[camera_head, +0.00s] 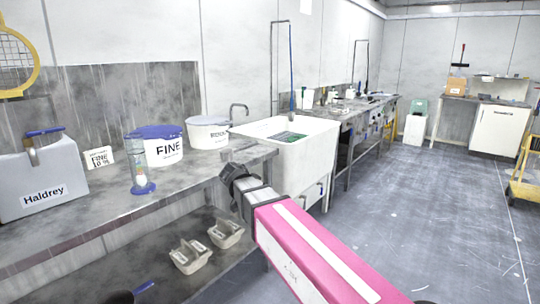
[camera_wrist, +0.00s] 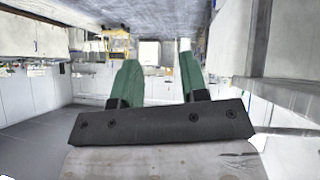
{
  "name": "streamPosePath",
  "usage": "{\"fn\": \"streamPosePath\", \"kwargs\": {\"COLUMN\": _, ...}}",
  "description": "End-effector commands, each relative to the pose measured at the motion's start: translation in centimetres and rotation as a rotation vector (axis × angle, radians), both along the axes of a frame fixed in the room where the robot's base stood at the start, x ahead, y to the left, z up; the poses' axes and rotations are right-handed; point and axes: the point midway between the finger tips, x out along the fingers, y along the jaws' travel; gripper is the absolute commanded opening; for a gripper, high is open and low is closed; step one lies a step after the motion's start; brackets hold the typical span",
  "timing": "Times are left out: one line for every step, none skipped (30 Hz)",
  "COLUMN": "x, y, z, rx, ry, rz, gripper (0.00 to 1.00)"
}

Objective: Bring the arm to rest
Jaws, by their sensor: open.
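My gripper (camera_wrist: 158,62) shows in the wrist view as two green fingers standing well apart on a dark bar. The gap between them is empty, with only the distant room behind it. In the head view my pink and white arm reaches from the bottom right toward the bench. Its dark end is near the front edge of the bench (camera_head: 92,222), left of the white sink (camera_head: 312,150). The fingers cannot be made out there, and I cannot tell whether the end touches the bench.
On the bench are a grey Haldrey box (camera_head: 42,182), a FINE tub (camera_head: 164,148), a second white tub (camera_head: 208,133) and a blue-based cylinder (camera_head: 140,172). Two small trays (camera_head: 190,257) (camera_head: 225,233) lie on the lower shelf. The floor (camera_head: 430,200) to the right is open.

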Motion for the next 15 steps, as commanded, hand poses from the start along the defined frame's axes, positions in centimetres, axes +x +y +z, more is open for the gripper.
{"fn": "streamPosePath", "kwargs": {"x": -0.5, "y": -2.3, "z": -2.1, "rx": 0.005, "ry": 0.071, "rz": 0.020, "gripper": 0.40}}
{"fn": "streamPosePath", "kwargs": {"x": -0.7, "y": -3.3, "z": -3.2, "rx": 0.010, "ry": 0.113, "rz": 0.038, "gripper": 0.40}}
{"fn": "streamPosePath", "kwargs": {"x": -1.1, "y": -4.7, "z": -4.7, "rx": 0.020, "ry": 0.168, "rz": 0.062, "gripper": 0.40}}
{"fn": "streamPosePath", "kwargs": {"x": -1.4, "y": -5.6, "z": -5.7, "rx": 0.027, "ry": 0.208, "rz": 0.080, "gripper": 0.40}}
{"fn": "streamPosePath", "kwargs": {"x": -1.7, "y": -6.6, "z": -6.8, "rx": 0.037, "ry": 0.245, "rz": 0.099, "gripper": 0.40}}
{"fn": "streamPosePath", "kwargs": {"x": -2.1, "y": -7.8, "z": -8.1, "rx": 0.051, "ry": 0.294, "rz": 0.126, "gripper": 0.40}}
{"fn": "streamPosePath", "kwargs": {"x": -2.5, "y": -8.7, "z": -9.1, "rx": 0.063, "ry": 0.330, "rz": 0.146, "gripper": 0.40}}
{"fn": "streamPosePath", "kwargs": {"x": -2.9, "y": -9.7, "z": -10.1, "rx": 0.076, "ry": 0.364, "rz": 0.166, "gripper": 0.40}}
{"fn": "streamPosePath", "kwargs": {"x": -3.5, "y": -10.8, "z": -11.3, "rx": 0.094, "ry": 0.407, "rz": 0.194, "gripper": 0.40}}
{"fn": "streamPosePath", "kwargs": {"x": -4.0, "y": -11.7, "z": -12.2, "rx": 0.110, "ry": 0.438, "rz": 0.216, "gripper": 0.40}}
{"fn": "streamPosePath", "kwargs": {"x": -4.4, "y": -12.5, "z": -13.1, "rx": 0.126, "ry": 0.467, "rz": 0.237, "gripper": 0.40}}
{"fn": "streamPosePath", "kwargs": {"x": -5.1, "y": -13.5, "z": -14.3, "rx": 0.148, "ry": 0.505, "rz": 0.267, "gripper": 0.40}}
{"fn": "streamPosePath", "kwargs": {"x": -5.6, "y": -14.3, "z": -15.1, "rx": 0.165, "ry": 0.530, "rz": 0.289, "gripper": 0.40}}
{"fn": "streamPosePath", "kwargs": {"x": -6.2, "y": -15.0, "z": -15.9, "rx": 0.184, "ry": 0.554, "rz": 0.313, "gripper": 0.40}}
{"fn": "streamPosePath", "kwargs": {"x": -6.9, "y": -16.0, "z": -17.0, "rx": 0.210, "ry": 0.584, "rz": 0.343, "gripper": 0.40}}
